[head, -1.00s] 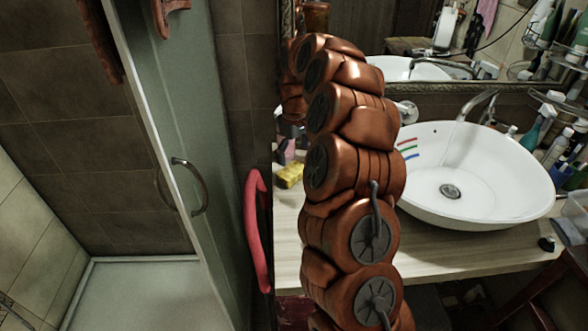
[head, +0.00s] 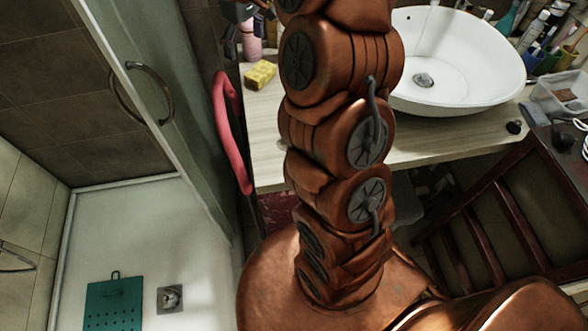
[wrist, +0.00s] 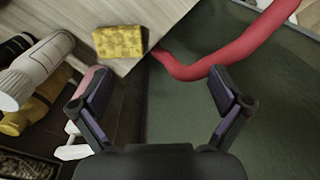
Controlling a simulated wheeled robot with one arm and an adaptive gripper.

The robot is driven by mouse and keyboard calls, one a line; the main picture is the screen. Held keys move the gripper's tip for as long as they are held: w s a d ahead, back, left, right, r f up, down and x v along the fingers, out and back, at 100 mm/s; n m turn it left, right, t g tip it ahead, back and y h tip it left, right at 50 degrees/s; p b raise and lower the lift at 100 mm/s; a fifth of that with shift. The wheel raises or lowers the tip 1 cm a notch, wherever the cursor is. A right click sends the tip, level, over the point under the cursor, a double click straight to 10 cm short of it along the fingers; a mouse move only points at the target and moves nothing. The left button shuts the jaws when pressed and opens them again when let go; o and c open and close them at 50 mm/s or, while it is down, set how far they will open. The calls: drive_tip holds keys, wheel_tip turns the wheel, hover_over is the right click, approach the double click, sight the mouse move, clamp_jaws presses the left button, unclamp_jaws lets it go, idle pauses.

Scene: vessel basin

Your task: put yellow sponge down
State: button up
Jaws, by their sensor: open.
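The yellow sponge (head: 260,75) lies on the left end of the light wooden counter (head: 450,136) in the head view. It also shows in the wrist view (wrist: 119,42), near the counter's edge and ahead of my fingers, clear of them. My gripper (wrist: 160,97) is open in the wrist view, with nothing between its fingers. In the head view only a dark part of my gripper (head: 231,35) shows at the top, behind and left of the sponge. The rest is cut off or hidden by my arm.
A white basin (head: 450,60) stands on the counter to the right. A pink bottle (head: 251,40) stands behind the sponge. A red curved bar (head: 228,130) hangs beside the counter's left end, near the glass shower door's handle (head: 130,92).

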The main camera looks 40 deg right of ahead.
drive_tip(key=s+a+r, duration=0.3)
drive_tip(key=s+a, duration=0.6)
drive_tip(key=s, duration=0.5)
drive_tip(key=s+a+f+m+g, duration=0.1)
drive_tip(key=s+f+m, duration=0.1)
drive_tip(key=s, duration=0.9)
drive_tip(key=s+a+f+m, duration=0.2)
drive_tip(key=s, duration=0.9)
drive_tip(key=shift+s+a+f+g, duration=0.25)
drive_tip(key=shift+g, duration=0.15)
drive_tip(key=shift+s, duration=0.1)
